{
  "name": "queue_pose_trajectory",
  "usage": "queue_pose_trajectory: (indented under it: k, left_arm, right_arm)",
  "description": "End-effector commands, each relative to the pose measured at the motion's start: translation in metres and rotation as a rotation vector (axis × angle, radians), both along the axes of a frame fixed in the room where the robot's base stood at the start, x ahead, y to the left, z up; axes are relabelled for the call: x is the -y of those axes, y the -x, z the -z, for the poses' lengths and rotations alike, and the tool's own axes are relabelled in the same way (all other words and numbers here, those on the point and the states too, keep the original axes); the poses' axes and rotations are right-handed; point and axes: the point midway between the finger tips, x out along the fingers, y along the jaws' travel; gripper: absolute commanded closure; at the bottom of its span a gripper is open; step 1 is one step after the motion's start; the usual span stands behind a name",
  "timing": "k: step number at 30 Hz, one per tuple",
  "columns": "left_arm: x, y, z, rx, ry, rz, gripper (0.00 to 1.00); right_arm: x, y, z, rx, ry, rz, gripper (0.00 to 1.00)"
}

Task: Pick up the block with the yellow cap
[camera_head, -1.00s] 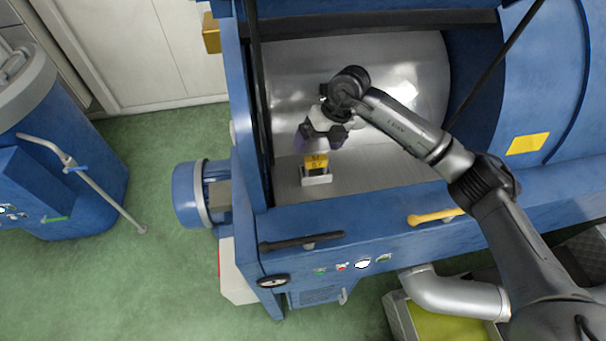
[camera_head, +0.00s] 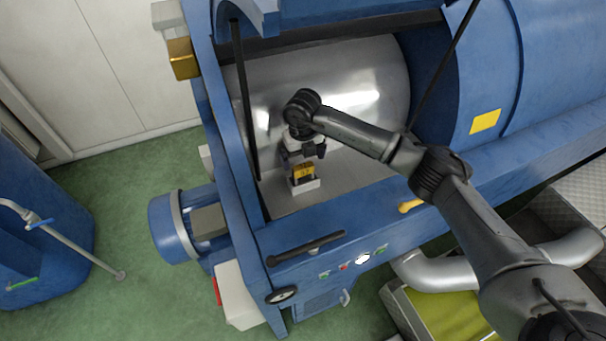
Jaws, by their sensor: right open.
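The block with the yellow cap (camera_head: 304,173) stands in a small light holder (camera_head: 306,187) on the metal floor inside the blue machine, near its left front corner. My right gripper (camera_head: 303,157) is open and points down just above the yellow cap. Its fingers look close to the cap's top; I cannot tell whether they touch it or reach around it. My left gripper is not in view.
Thin dark struts stand at both sides of the opening. A shiny drum (camera_head: 350,85) fills the back. Bare metal floor lies right of the holder.

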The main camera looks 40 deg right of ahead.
Motion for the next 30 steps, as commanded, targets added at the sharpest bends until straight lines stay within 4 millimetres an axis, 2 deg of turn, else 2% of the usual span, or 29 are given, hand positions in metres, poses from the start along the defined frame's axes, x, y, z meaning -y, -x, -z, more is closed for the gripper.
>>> queue_pose_trajectory:
  k: [5, 11, 18, 26, 30]
  left_arm:
    - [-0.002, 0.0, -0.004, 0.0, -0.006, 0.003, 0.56]
    - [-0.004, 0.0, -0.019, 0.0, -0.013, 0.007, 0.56]
    - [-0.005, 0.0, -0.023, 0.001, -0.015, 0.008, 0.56]
    - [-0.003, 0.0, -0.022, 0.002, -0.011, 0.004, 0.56]
    - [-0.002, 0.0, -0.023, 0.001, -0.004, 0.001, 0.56]
  right_arm:
    - [0.0, 0.001, 0.007, -0.002, -0.001, -0.001, 0.02]
    - [-0.001, 0.004, 0.031, -0.005, -0.001, -0.001, 0.02]
    - [-0.001, 0.003, 0.054, -0.002, -0.001, -0.001, 0.02]
    - [-0.001, 0.003, 0.056, 0.0, 0.0, -0.001, 0.02]
    - [-0.001, 0.003, 0.056, 0.0, 0.0, -0.001, 0.14]
